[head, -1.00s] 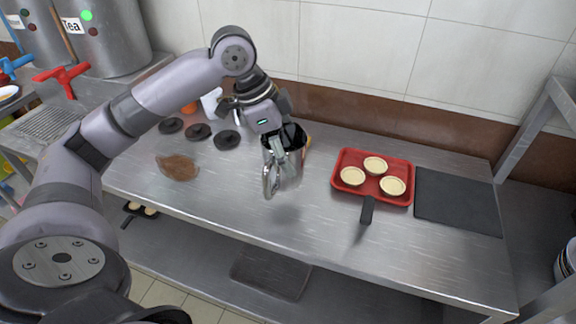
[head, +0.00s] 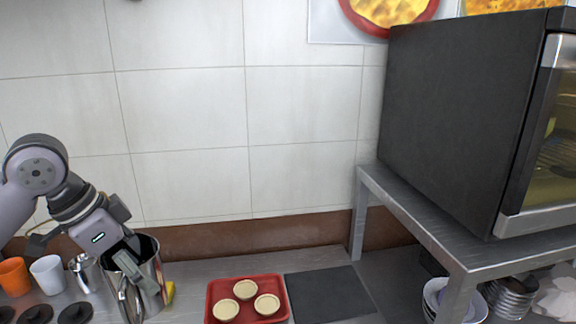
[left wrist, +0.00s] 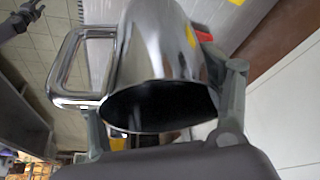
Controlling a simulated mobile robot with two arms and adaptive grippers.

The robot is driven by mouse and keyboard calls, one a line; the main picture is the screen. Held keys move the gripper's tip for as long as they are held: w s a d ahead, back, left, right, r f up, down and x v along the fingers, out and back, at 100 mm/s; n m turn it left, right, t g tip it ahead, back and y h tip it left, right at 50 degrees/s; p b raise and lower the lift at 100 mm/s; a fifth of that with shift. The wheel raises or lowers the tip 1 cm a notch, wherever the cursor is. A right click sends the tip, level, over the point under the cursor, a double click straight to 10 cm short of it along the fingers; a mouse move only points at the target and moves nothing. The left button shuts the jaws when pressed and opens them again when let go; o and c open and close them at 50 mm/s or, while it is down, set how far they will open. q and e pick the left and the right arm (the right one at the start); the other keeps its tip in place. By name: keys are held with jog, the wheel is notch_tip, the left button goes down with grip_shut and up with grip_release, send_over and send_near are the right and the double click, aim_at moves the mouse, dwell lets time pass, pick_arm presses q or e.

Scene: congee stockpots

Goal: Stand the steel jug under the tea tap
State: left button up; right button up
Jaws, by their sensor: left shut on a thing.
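The steel jug (head: 150,283) is at the lower left of the head view, over the counter. It is shiny, with an open dark mouth and a loop handle. My left gripper (head: 128,268) is shut on it near the rim. In the left wrist view the jug (left wrist: 165,50) fills the middle, with its handle to the left and a finger of my left gripper (left wrist: 165,105) on either side. The jug's base is not clear in the head view. The tea tap is out of the head view now. My right gripper is not in view.
A red tray (head: 215,290) with three tarts stands on the counter, right of the jug. A dark mat (head: 330,293) lies beside it. An orange cup (head: 14,276) and a white cup (head: 47,274) are at left. A dark oven (head: 455,110) stands on a steel shelf (head: 420,225) at right.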

aim_at(165, 300)
pick_arm(q)
jog(key=d+f+n, duration=0.1)
jog(key=f, duration=0.1)
jog(key=d+f+n+y, duration=0.1)
jog(key=f+n, duration=0.1)
jog(key=f, duration=0.1)
jog(key=d+f+n, duration=0.1)
jog(key=f, duration=0.1)
jog(key=shift+d+f+n+t+y, duration=0.1)
jog(key=shift+f+n+t+y, duration=0.2)
jog(key=shift+f+t, duration=0.1)
jog(key=s+d+f+n+y, duration=0.1)
jog(key=d+f+n, duration=0.3)
jog(key=f+n, duration=0.1)
jog(key=shift+s+d+f+t+y, duration=0.3)
jog(key=shift+s+f+y, duration=0.1)
jog(key=shift+f, duration=0.5)
jog(key=shift+f, duration=0.1)
